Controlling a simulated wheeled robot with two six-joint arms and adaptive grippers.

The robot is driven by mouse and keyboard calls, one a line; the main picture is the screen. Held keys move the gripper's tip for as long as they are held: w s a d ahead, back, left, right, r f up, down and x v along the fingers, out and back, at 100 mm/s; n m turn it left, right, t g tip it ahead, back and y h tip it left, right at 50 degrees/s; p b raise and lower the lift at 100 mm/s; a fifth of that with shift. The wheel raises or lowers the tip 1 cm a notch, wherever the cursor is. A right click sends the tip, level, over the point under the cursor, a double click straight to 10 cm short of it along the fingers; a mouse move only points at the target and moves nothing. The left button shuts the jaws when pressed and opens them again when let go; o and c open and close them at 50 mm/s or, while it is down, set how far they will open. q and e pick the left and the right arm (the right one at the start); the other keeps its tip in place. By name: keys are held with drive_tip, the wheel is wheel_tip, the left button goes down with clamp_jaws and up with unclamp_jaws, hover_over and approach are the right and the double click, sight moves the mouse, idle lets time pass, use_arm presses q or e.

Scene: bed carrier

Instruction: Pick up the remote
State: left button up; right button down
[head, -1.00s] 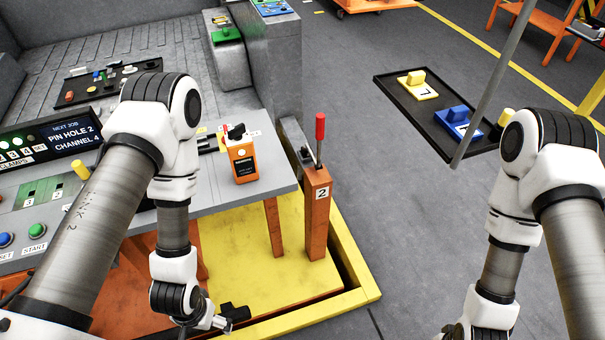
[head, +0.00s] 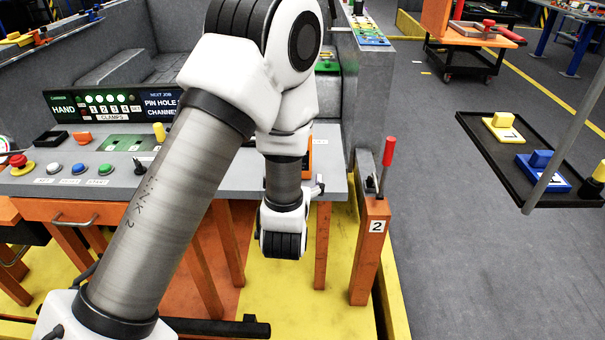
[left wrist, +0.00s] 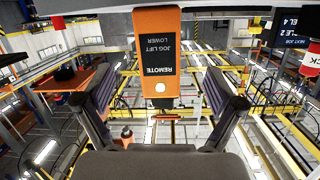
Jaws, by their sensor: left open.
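The remote (left wrist: 158,62) is an orange box with a dark label reading "REMOTE" and "JOG LIFT LOWER". In the left wrist view it appears upside down at the top middle, ahead of my left gripper (left wrist: 160,95). The gripper's two fingers are spread wide, one to each side of the remote's near end, with visible gaps. Nothing is held. In the head view only an orange sliver of the remote (head: 309,154) shows behind my left arm on the grey console top. The left gripper is mostly hidden there behind my arm. My right gripper is not in view.
An orange post with a red-handled lever (head: 388,152) stands right of the console (head: 335,178). The console's buttons (head: 79,168) and clamp display (head: 110,105) lie left of my arm. A black tray (head: 480,142) with yellow and blue blocks is at right. The grey floor between is clear.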

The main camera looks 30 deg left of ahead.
use_arm(q)
wheel_tip(320, 180, up, 6)
drive_tip(key=w+a+n+t+y+b, duration=0.2)
drive_tip(key=shift+m, duration=0.3)
drive_tip(key=x, duration=0.2)
drive_tip(key=p+x, duration=0.1)
drive_tip(key=x, duration=0.1)
drive_tip(key=d+x, duration=0.1)
drive_tip(key=x, duration=0.2)
drive_tip(key=shift+w+f, duration=0.1)
drive_tip(key=shift+w, duration=0.15)
drive_tip(key=shift+d, duration=0.1)
clamp_jaws()
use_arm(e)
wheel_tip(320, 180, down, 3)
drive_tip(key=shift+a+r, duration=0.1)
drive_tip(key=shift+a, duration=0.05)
